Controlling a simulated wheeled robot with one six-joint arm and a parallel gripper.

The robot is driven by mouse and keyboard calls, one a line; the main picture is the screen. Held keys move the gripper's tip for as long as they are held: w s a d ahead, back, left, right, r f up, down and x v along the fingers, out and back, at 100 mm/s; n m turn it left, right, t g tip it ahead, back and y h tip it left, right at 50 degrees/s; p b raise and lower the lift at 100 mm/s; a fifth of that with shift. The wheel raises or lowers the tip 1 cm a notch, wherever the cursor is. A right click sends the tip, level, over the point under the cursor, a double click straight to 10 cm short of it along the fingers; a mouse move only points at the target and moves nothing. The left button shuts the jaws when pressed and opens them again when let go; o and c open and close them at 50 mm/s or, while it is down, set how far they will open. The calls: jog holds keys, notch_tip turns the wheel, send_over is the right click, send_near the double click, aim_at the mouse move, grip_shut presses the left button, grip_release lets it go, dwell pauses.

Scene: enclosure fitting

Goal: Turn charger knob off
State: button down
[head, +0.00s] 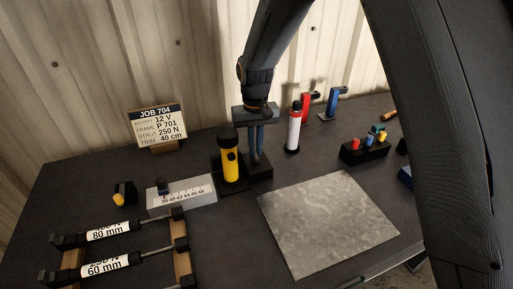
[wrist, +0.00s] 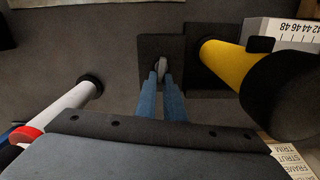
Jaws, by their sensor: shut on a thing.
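The charger is a black block (head: 262,174) on the dark bench, right of the yellow flashlight (head: 230,162) in the head view. In the wrist view its black top (wrist: 150,46) carries a small light grey knob (wrist: 160,67). My gripper (head: 256,158) points straight down over the block. In the wrist view the two blue fingers of my gripper (wrist: 161,76) are closed on the knob, one on each side. The fingers hide part of the knob, and its pointing direction is hard to read. In the head view the fingers hide the knob.
The yellow flashlight stands upright close beside my fingers. A white tube with a red cap (head: 294,128) stands to the right. A grey scale block (head: 183,195) and strut rack (head: 182,262) lie left. A metal sheet (head: 325,225) lies in front. A job sign (head: 158,125) stands behind.

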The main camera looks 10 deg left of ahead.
dwell(0.3)
jog(key=c, duration=1.9)
grip_release()
jog(key=shift+o, duration=0.2)
jog(key=shift+r+b, duration=1.15)
jog(key=shift+r, duration=2.8)
